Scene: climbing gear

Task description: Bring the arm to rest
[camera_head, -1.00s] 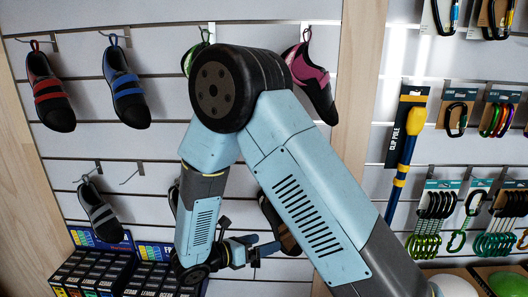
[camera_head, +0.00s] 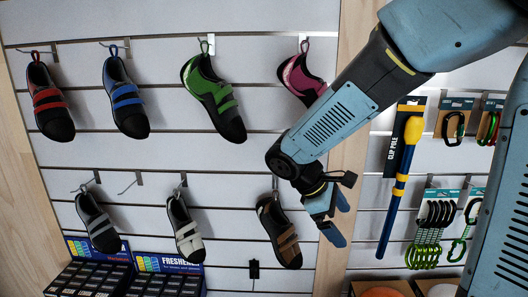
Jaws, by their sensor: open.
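My arm comes in from the upper right and reaches down to the left across the display wall. My gripper (camera_head: 336,228) is at the end of it, open and empty, with its blue fingers pointing down. It is in front of the wall, just right of the brown shoe (camera_head: 282,232) in the picture. No contact with the shoe can be made out. The arm covers part of the pink shoe (camera_head: 303,80) and some of the wall behind it.
Red (camera_head: 51,103), blue (camera_head: 127,102) and green (camera_head: 216,96) shoes hang in the upper row. Grey (camera_head: 97,222) and white-strapped (camera_head: 184,228) shoes hang below. Freshener boxes (camera_head: 168,279) stand at the lower left. A clip pole (camera_head: 400,185) and carabiners (camera_head: 453,125) hang at the right.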

